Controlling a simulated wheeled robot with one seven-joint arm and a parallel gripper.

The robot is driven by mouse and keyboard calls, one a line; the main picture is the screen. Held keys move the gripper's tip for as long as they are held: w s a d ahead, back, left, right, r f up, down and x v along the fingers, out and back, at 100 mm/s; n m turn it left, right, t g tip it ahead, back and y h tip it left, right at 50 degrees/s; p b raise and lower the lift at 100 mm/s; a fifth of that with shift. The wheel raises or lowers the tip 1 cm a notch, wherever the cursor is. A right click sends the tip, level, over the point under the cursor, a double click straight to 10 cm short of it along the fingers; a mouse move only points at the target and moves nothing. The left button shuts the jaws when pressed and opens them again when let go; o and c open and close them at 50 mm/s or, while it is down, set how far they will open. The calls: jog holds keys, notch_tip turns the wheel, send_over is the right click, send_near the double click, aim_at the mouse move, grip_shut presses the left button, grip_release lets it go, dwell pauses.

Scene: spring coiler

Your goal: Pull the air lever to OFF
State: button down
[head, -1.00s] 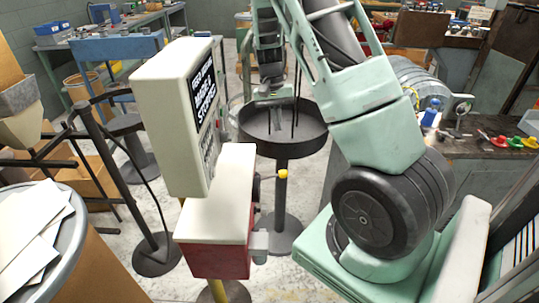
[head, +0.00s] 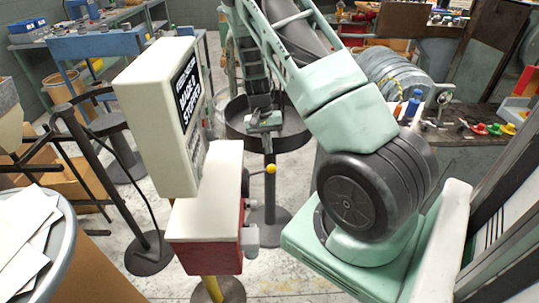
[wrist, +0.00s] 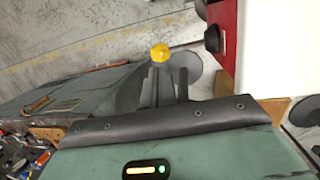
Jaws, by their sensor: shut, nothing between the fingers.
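The air lever has a yellow ball knob (head: 270,168) on a thin dark rod. It sticks out from the right side of a red box with a cream top (head: 208,225). In the wrist view the knob (wrist: 159,52) shows just beyond my fingers, left of the red box (wrist: 228,40). My gripper (head: 264,122) is above and behind the knob in the head view, pointing downward, with a visible gap in the picture. Its fingers (wrist: 162,88) look shut and empty. Whether they touch the knob is not clear. No OFF marking is readable.
A cream control box with a black sign (head: 188,95) stands above the red box. A round dark tray on a stand (head: 240,128) is behind my gripper. A drum with papers (head: 60,250) is at lower left. A cluttered workbench (head: 460,150) is at right.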

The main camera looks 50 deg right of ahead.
aim_at(271, 165)
jog(key=shift+p+x, duration=0.45)
jog(key=shift+x, duration=1.7)
jog(key=f+t+b, duration=0.1)
jog(key=b, duration=0.1)
jog(key=s+d+f+y+b, duration=0.1)
jog(key=b, duration=0.1)
jog(key=shift+f+t+b, duration=0.2)
jog(key=shift+t+b, duration=0.2)
jog(key=f+t+y+b, duration=0.1)
jog(key=b, duration=0.2)
jog(key=f+t+y+b, duration=0.1)
jog(key=f+b, duration=0.1)
jog(key=b, duration=0.1)
jog(key=s+d+f+t+y+b, duration=0.1)
jog(key=f+b, duration=0.1)
jog(key=b, duration=0.1)
jog(key=shift+s+n+t+y+b, duration=0.15)
jog(key=shift+n+t+y+b, duration=0.15)
jog(key=shift+s+f, duration=0.1)
jog(key=shift+f, duration=0.05)
